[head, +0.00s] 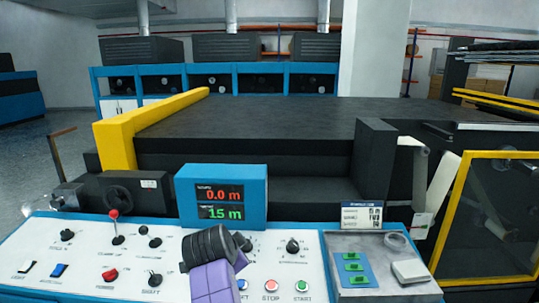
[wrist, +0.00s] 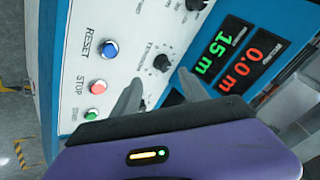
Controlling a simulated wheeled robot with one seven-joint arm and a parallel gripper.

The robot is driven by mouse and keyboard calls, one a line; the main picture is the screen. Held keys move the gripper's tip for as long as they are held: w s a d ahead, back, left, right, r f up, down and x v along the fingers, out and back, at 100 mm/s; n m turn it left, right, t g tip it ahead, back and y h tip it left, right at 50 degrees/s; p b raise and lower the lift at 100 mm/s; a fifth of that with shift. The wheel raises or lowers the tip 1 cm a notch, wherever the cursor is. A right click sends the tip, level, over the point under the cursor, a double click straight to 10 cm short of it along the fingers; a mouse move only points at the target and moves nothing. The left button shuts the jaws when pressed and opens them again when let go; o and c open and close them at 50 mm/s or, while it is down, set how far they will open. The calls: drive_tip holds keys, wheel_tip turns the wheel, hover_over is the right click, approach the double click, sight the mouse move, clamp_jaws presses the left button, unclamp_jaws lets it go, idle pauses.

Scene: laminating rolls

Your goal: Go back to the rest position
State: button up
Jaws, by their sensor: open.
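My gripper (wrist: 158,88) is open and empty in the wrist view, its two grey fingers apart over the control panel. The tension knob (wrist: 161,63) lies beyond the gap between the fingers; I cannot tell whether they touch it. In the head view my gripper (head: 241,242) is a dark shape low over the middle of the white control panel (head: 50,257), in front of the display. It hides part of the panel there.
A blue display box (head: 221,196) reading 0.0 m and 15 m stands behind the gripper. A red-tipped lever (head: 115,227) stands up at left. Stop (head: 271,286) and start (head: 302,286) buttons lie at right, beside a grey tray (head: 340,245). The dark machine bed rises behind.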

drive_tip(key=d+f+n, duration=0.1)
drive_tip(key=d+n+t, duration=0.1)
drive_tip(key=d, duration=0.1)
drive_tip(key=d+f+n+t, duration=0.1)
drive_tip(key=d, duration=0.1)
drive_tip(key=shift+f, duration=0.35)
drive_tip(key=d+n, duration=0.1)
drive_tip(key=s+d+f+t, duration=0.1)
drive_tip(key=d, duration=0.1)
drive_tip(key=s+d+n+t+y, duration=0.1)
drive_tip(key=shift+s+d+f+n, duration=0.15)
drive_tip(key=shift+s+f+n, duration=0.1)
drive_tip(key=shift+f+n, duration=0.1)
drive_tip(key=s+d+n, duration=0.1)
drive_tip(key=s+d, duration=0.5)
drive_tip(key=s, duration=1.2)
drive_tip(key=s+d+n, duration=0.2)
drive_tip(key=s+d, duration=0.5)
drive_tip(key=s, duration=1.1)
drive_tip(key=s+d+n+t, duration=0.1)
drive_tip(key=s+d, duration=0.5)
drive_tip(key=s, duration=1.2)
drive_tip(key=shift+d+n, duration=0.35)
drive_tip(key=shift+d, duration=0.05)
drive_tip(key=shift+w, duration=0.1)
